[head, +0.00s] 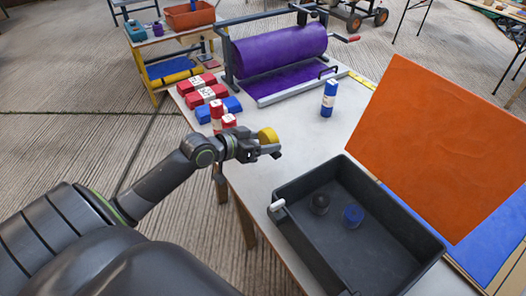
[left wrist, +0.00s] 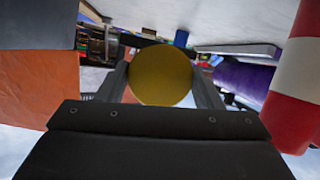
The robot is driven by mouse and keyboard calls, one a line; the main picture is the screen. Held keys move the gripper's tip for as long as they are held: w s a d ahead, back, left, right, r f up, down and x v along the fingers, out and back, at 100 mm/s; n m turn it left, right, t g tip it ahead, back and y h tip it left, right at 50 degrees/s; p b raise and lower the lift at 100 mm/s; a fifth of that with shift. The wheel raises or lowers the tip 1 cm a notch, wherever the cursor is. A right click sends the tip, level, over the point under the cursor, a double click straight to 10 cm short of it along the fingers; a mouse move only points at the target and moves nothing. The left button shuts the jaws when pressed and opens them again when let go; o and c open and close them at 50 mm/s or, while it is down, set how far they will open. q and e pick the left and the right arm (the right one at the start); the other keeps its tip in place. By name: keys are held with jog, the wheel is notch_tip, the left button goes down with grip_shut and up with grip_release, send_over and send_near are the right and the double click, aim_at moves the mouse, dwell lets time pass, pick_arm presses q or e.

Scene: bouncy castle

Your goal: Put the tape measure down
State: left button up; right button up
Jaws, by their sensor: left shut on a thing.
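The tape measure (head: 267,136) is a yellow, rounded thing held in my left gripper (head: 262,148). In the left wrist view it shows as a yellow disc (left wrist: 160,76) between the two fingers of the left gripper (left wrist: 161,84). The left gripper is shut on it. In the head view the gripper is over the near left side of the white table (head: 262,182), left of the grey tray and in front of the red and blue blocks. I cannot tell how high above the table it is. My right gripper is not in view.
An orange panel (head: 445,150) stands at the right. Red blocks (head: 199,97), a blue-and-white cylinder (head: 329,98) and a purple roller (head: 280,52) are further back. The table between them is clear.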

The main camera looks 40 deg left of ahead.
pick_arm(q)
notch_tip(320, 180, up, 2)
jog(key=shift+r, duration=0.15)
jog(key=shift+s+d+r, duration=0.1)
jog(key=shift+d, duration=0.1)
jog(key=s+d+r+m+g+h+p, duration=0.1)
jog(key=s+d+r+m+g+h, duration=0.1)
jog(key=s+d, duration=0.3)
jog(key=s+d+r+m+g+h+p, duration=0.1)
jog(key=s+d+r+m+g+h, duration=0.2)
jog(key=d, duration=0.5)
jog(key=shift+s+r+m+h, duration=0.4)
jog(key=shift+s+m+h, duration=0.4)
jog(key=shift+s+m, duration=0.25)
jog(key=shift+s+a, duration=0.1)
jog(key=shift+a, duration=0.05)
